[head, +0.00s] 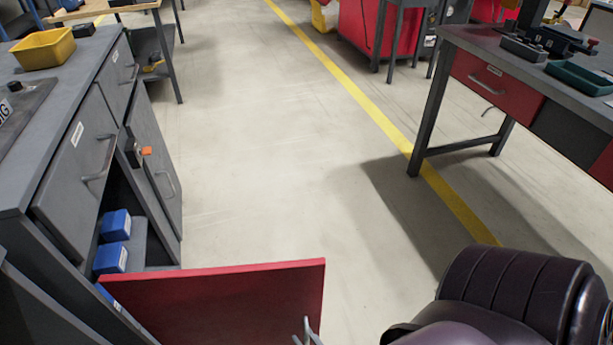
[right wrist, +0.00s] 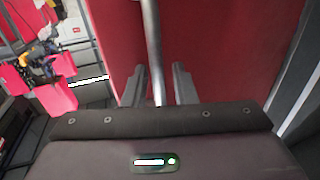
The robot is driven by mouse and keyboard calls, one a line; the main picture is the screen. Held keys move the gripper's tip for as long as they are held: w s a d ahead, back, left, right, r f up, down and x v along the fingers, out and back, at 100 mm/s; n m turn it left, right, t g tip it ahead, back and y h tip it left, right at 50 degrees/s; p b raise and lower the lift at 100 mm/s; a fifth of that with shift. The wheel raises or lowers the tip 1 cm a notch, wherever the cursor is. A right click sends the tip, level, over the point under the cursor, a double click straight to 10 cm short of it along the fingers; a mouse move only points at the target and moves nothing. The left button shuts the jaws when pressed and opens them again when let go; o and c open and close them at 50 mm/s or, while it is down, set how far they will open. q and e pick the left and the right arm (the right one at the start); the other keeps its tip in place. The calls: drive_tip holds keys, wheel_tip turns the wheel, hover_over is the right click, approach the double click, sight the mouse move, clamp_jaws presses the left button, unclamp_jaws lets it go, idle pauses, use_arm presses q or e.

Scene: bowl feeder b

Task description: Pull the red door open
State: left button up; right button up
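The red door (head: 225,300) stands swung out from the grey cabinet (head: 50,190) at the lower left of the head view, its lower part cut off by the frame. Its metal handle (head: 308,331) shows at the bottom edge. In the right wrist view the red door panel (right wrist: 235,50) fills the middle, and the handle (right wrist: 153,40) runs between the fingers of my right gripper (right wrist: 160,88). The fingers are apart, with a gap visible beside the bar. My left gripper is out of view.
Blue boxes (head: 115,225) sit inside the cabinet's open lower space. A yellow bin (head: 44,48) stands on its top. A workbench with a red drawer (head: 495,83) stands at the right. The floor (head: 260,150) between is clear.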

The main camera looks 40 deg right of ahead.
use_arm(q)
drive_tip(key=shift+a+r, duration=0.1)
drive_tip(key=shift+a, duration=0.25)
use_arm(e)
drive_tip(key=s+a, duration=0.1)
drive_tip(key=s, duration=0.6)
drive_tip(key=shift+s, duration=0.35)
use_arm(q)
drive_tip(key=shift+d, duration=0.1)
